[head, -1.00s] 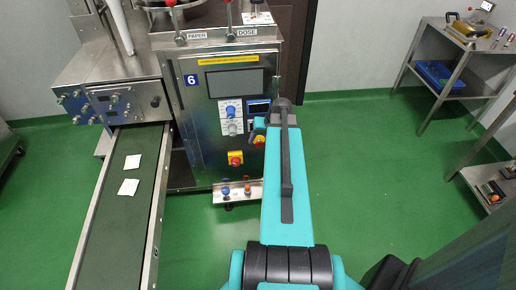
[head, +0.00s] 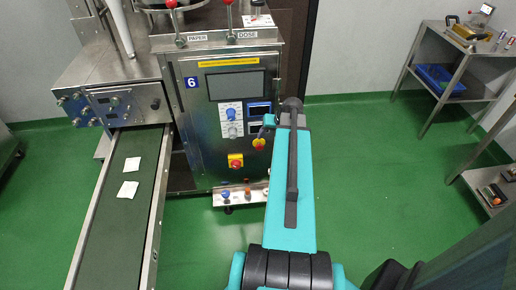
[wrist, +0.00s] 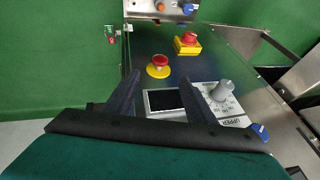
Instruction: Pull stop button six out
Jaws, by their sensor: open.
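The machine marked 6 (head: 192,82) stands ahead of me. Its stop button, a red mushroom head on a yellow round base (head: 259,143), sits low on the right of the front panel, just left of my arm. In the wrist view the stop button (wrist: 159,66) lies beyond my fingertips, between their lines. My gripper (wrist: 160,92) is open and empty, with the two dark fingers apart and not touching the button. In the head view my arm mostly hides the gripper.
A red switch on a yellow square plate (head: 236,160) is near the stop button. A dark display (wrist: 165,99) and a grey knob (wrist: 221,90) are near the fingers. A conveyor (head: 115,220) runs at the left.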

